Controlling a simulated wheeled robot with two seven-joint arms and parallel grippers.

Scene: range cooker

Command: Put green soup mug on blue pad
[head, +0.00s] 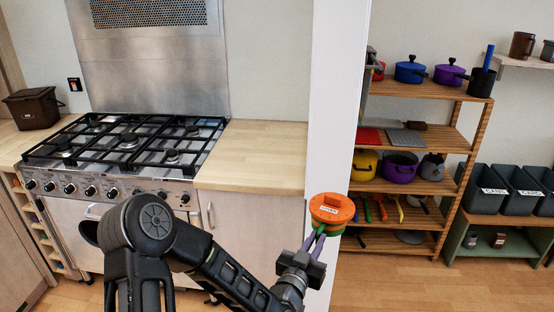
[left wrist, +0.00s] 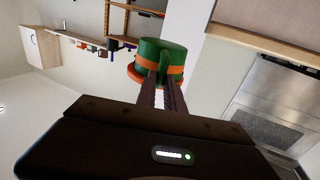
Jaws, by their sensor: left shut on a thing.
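The green soup mug (head: 338,229) has an orange lid (head: 330,207) with a small white label. My left gripper (head: 316,238) is shut on it and holds it up in the air, in front of the white wall end right of the counter. In the left wrist view the mug (left wrist: 172,57) shows an orange band and a green handle, with the two fingers (left wrist: 160,82) at the handle. I cannot make out a blue pad in either view. My right gripper is not in view.
The range cooker (head: 128,145) stands left, beside a clear wooden worktop (head: 255,155). A brown bin (head: 32,108) sits at far left. At right, a wooden shelf unit (head: 449,144) holds pots and flat mats, near dark grey bins (head: 490,188). Floor at lower right is clear.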

